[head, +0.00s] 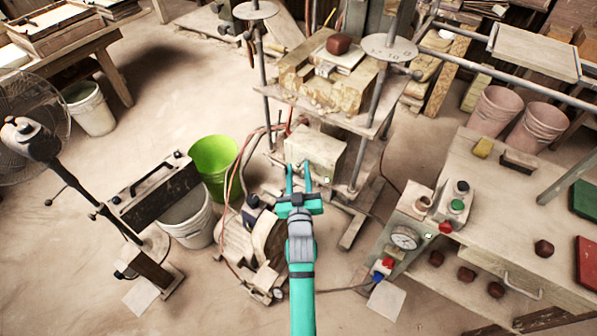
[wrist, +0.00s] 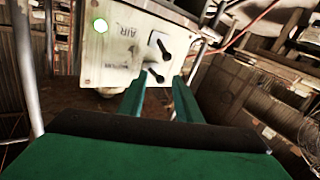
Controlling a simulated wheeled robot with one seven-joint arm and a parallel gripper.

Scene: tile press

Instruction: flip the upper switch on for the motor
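A pale switch box (head: 318,150) hangs below the press platform, ahead of my gripper (head: 298,172). The upper switch (wrist: 160,46) and the lower switch (wrist: 155,75) sit one above the other toward the box's right edge. A smaller label low on the front is too blurred to read surely. My gripper is open and empty. Its two fingers (wrist: 159,84) are apart, just below the lower switch; I cannot tell whether they touch the box.
The press platform (head: 340,112) with posts stands above the box. Hoses run down left of it to a machine on the floor. A green bucket (head: 213,160) stands left. A workbench (head: 490,200) with a gauge (head: 404,238) and buttons is at right.

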